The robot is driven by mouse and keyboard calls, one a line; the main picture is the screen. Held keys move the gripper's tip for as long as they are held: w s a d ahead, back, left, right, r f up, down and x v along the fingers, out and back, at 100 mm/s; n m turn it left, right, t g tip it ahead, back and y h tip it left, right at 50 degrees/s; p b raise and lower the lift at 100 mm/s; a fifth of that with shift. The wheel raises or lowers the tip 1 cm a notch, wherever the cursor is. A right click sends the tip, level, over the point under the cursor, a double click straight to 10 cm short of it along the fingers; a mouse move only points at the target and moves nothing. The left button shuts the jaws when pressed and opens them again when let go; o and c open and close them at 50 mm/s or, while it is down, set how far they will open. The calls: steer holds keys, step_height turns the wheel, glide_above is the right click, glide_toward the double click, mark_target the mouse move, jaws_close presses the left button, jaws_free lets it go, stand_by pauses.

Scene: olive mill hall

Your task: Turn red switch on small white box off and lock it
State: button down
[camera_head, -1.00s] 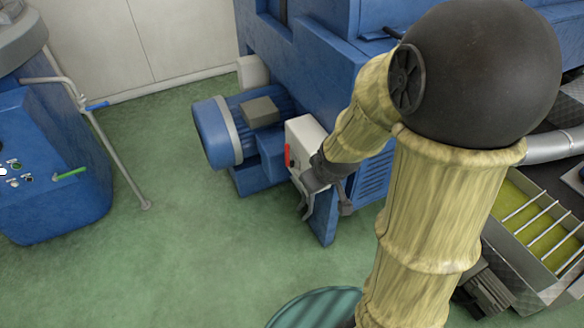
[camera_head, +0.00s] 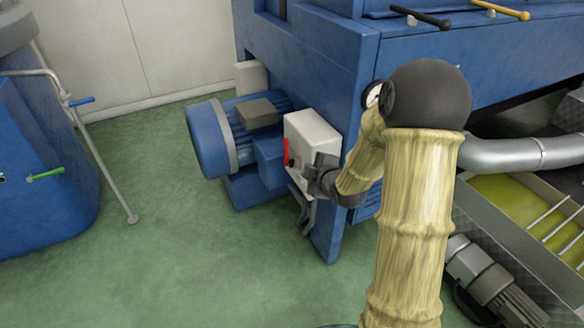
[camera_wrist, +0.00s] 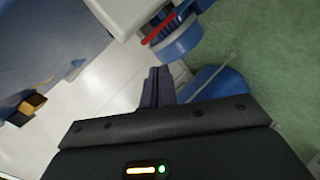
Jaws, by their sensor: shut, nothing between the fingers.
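The small white box (camera_head: 314,137) is fixed to the side of the blue machine, beside a blue motor. Its red switch (camera_head: 286,152) is an upright red bar on the box's left-hand face. In the wrist view the white box (camera_wrist: 128,14) is cut off by the top edge, and the red switch (camera_wrist: 159,27) shows as a slanted bar. My gripper (camera_head: 307,230) is just below the box and apart from the switch. In the wrist view my gripper (camera_wrist: 159,72) has its dark fingers together and empty. No lock can be made out.
The blue motor (camera_head: 208,140) stands left of the box. A blue machine with a green handle (camera_head: 46,174) and a grey pipe frame is at the far left. A tray with yellow-green content (camera_head: 510,205) is at the right. Green floor in between is clear.

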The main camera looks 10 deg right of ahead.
mark_target(288, 150)
steer(key=w+d+f+n+t+y+b, duration=0.2)
steer(key=w+f+n+t+b, duration=0.2)
steer(key=f+b, duration=0.5)
steer(key=shift+f+n+t+b, duration=0.2)
steer(key=shift+n+t+b, duration=0.4)
steer(key=shift+n, duration=0.3)
steer(key=shift+w, duration=0.1)
steer(key=shift+w, duration=0.1)
steer(key=b+x, duration=0.2)
steer(key=x, duration=1.1)
steer(key=shift+w+a+b, duration=0.3)
steer(key=shift+w+b, duration=0.05)
